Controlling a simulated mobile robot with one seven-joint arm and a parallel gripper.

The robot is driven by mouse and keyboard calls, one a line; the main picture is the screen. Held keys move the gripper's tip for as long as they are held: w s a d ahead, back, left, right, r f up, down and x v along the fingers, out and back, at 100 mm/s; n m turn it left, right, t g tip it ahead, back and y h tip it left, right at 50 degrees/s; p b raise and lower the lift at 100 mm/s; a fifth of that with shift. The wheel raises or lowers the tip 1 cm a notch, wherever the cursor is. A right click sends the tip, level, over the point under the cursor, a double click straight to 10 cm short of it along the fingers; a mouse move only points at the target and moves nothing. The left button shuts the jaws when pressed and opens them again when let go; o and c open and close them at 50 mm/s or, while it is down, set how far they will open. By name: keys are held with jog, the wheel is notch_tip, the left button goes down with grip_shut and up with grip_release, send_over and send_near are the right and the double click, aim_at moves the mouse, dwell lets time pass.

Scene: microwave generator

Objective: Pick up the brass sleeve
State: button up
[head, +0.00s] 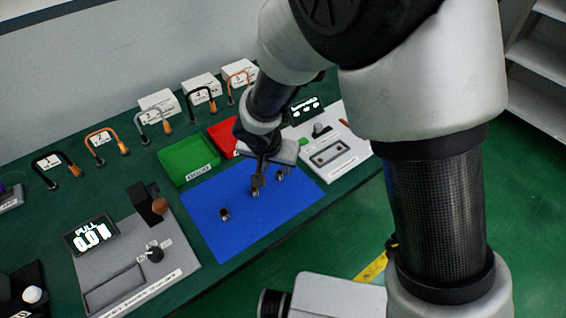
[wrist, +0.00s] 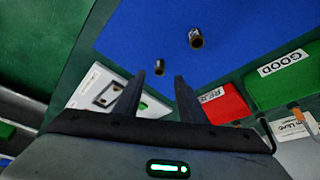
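Two small metallic cylinders stand on the blue mat (head: 228,237). One cylinder (head: 224,214) is near the mat's left side; it shows larger in the wrist view (wrist: 196,39). The other cylinder (head: 280,175) is near the mat's right end, and it shows between and beyond my fingertips in the wrist view (wrist: 159,68). Both look dark grey-brown, so I cannot tell which is the brass sleeve. My gripper (head: 256,190) points down over the mat between them. In the wrist view its two fingers (wrist: 160,80) are apart with nothing held.
A green tray (head: 188,160) and a red tray (head: 222,137) stand behind the mat. A white fixture (head: 346,146) is to the right. A grey pull tester (head: 125,262) is to the left. Several curved handles and white boxes (head: 160,102) line the back. The mat is otherwise clear.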

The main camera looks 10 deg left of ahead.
aim_at(280, 173)
jog(key=x, duration=0.5)
jog(key=shift+f, duration=0.15)
jog(key=shift+d, duration=0.1)
grip_shut()
